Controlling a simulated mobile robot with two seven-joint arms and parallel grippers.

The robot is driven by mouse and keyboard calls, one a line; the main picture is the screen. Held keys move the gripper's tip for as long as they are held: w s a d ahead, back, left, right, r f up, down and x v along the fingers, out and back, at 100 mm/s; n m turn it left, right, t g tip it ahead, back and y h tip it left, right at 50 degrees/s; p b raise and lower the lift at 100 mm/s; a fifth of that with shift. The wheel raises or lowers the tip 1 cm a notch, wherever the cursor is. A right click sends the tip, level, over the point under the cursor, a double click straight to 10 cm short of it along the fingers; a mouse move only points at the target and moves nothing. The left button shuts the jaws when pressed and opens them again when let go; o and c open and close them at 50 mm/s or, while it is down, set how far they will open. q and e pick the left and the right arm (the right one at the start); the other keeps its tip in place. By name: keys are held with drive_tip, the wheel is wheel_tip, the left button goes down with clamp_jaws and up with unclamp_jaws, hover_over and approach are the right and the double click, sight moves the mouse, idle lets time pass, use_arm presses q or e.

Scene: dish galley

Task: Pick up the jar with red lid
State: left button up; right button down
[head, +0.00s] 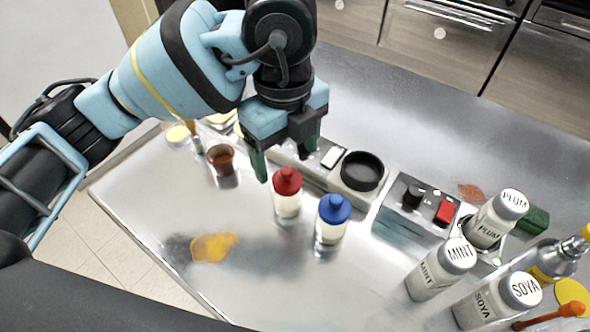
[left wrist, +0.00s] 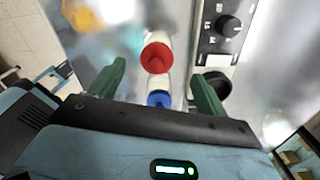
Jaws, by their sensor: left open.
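The jar with the red lid (head: 287,190) stands upright on the metal counter, left of the blue-lidded jar (head: 331,222). In the left wrist view the red lid (left wrist: 156,57) lies ahead of my fingertips, roughly midway across the gap, with the blue lid (left wrist: 159,99) below it. My left gripper (head: 288,160) is open, with green fingers, above and a little behind the red-lidded jar. Its fingers also show in the left wrist view (left wrist: 158,80), spread apart and empty. My right gripper does not show.
A panel with a black round dish (head: 362,171) and a control box with a red switch (head: 445,212) stand behind the jars. Jars marked PLUM (head: 490,222), MINT (head: 440,270) and SOYA (head: 498,299) stand at right. A brown cup (head: 221,158) is at left. An orange spill (head: 213,247) marks the front counter.

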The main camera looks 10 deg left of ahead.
sight(286, 181)
use_arm(q)
drive_tip(key=shift+s+r, duration=0.1)
drive_tip(key=shift+s, duration=0.15)
drive_tip(key=shift+s+f, duration=0.15)
drive_tip(key=shift+f, duration=0.05)
drive_tip(key=shift+w+a+f, duration=0.1)
drive_tip(key=shift+w+f, duration=0.05)
drive_tip(key=shift+f, duration=1.7)
drive_tip(key=shift+w+f, duration=0.1)
drive_tip(key=shift+f, duration=1.75)
drive_tip(key=shift+c, duration=0.3)
drive_tip(key=c, duration=1.2)
